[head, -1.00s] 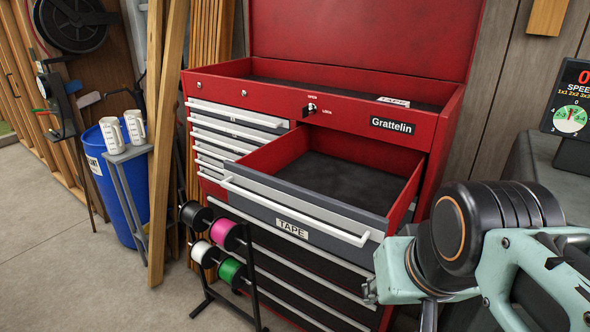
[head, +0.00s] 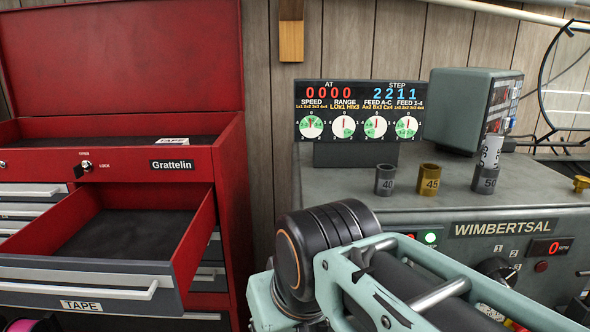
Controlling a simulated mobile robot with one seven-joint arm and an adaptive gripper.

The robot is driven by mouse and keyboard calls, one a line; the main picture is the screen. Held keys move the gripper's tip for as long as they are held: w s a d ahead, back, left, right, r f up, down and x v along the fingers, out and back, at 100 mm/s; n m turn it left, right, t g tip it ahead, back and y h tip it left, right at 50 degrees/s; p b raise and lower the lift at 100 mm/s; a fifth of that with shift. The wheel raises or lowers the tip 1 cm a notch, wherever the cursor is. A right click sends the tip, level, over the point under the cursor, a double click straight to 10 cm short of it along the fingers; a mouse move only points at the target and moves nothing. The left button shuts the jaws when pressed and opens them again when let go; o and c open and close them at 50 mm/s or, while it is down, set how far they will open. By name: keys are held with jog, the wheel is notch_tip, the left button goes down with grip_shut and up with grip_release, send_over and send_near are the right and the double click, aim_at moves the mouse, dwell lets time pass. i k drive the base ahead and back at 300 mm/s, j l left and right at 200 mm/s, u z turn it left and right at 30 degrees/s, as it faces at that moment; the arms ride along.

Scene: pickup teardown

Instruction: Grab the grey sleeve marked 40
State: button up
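The grey sleeve marked 40 (head: 384,180) stands upright on top of the grey machine (head: 450,200), in front of the display board. It is a short open-topped cylinder. A brass-coloured sleeve marked 45 (head: 429,180) stands just right of it. A dark grey sleeve marked 50 (head: 485,180) stands further right, with a white piece bearing a number rising from its top. My arm crosses the lower middle of the view, below and in front of the sleeves. My gripper is not visible.
A display board (head: 352,110) with dials stands behind the sleeves, and a grey box (head: 470,108) stands at the back right. At left, a red tool chest (head: 228,200) has its TAPE drawer (head: 95,280) pulled out and empty. My arm hides part of the machine's front.

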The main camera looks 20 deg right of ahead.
aim_at(385, 172)
jog(key=k+l+z, duration=0.1)
jog(key=l+z, duration=0.7)
jog(key=l, duration=0.25)
